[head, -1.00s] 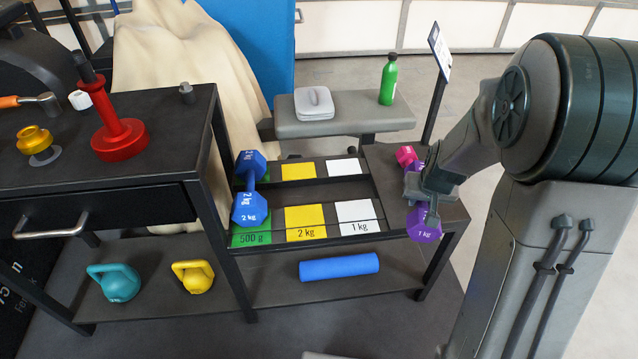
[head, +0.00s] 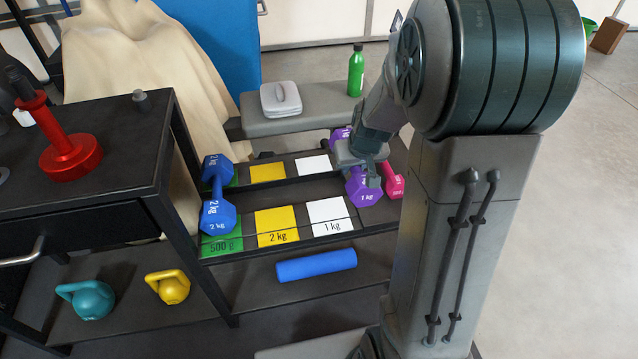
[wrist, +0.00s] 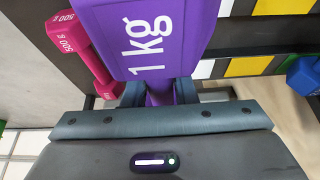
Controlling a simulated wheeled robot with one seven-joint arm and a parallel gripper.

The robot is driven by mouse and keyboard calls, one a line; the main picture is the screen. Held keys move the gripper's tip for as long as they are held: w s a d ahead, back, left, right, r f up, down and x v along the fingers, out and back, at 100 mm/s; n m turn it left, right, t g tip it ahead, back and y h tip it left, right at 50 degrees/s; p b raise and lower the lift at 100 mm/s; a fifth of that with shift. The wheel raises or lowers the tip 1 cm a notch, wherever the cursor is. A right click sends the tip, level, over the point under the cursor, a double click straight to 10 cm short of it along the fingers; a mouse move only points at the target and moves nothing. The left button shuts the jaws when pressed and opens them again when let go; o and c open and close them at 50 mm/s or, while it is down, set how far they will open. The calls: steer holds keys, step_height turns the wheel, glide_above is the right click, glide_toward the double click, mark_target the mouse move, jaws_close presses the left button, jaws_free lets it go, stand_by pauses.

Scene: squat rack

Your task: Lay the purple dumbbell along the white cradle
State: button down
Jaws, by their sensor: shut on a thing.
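My gripper (head: 362,165) is shut on the purple dumbbell (head: 364,189), marked 1 kg, around its handle; the jaws hide part of it. The dumbbell's near head fills the upper middle of the wrist view (wrist: 160,38). The white cradle is the pair of white pads marked 1 kg, the near one (head: 329,210) and the far one (head: 313,165), on the rack's two rails. The dumbbell is just right of the white cradle, apart from it in the picture. Its height over the rack is hard to tell.
A pink dumbbell (head: 394,183) is right of the purple one. A blue 2 kg dumbbell (head: 217,213) lies along the green cradle (head: 221,245). The yellow cradle (head: 277,226) is empty. A blue roller (head: 316,265) and kettlebells are on the lower shelf.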

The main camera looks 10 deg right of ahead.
steer(key=shift+w+a+f+b, duration=0.6)
steer(key=shift+w+a+f, duration=0.6)
steer(key=shift+f, duration=0.4)
steer(key=shift+w+a+f+b, duration=0.6)
steer(key=shift+w+a+f, duration=0.35)
steer(key=shift+w+f, duration=0.5)
steer(key=shift+w+a+f+b, duration=0.6)
steer(key=shift+w+a+f, duration=0.5)
steer(key=shift+f, duration=0.65)
steer(key=shift+f, duration=0.2)
steer(key=c, duration=1.2)
jaws_free()
steer(key=shift+s, duration=0.15)
steer(key=shift+o, duration=0.2)
steer(key=shift+r, duration=0.1)
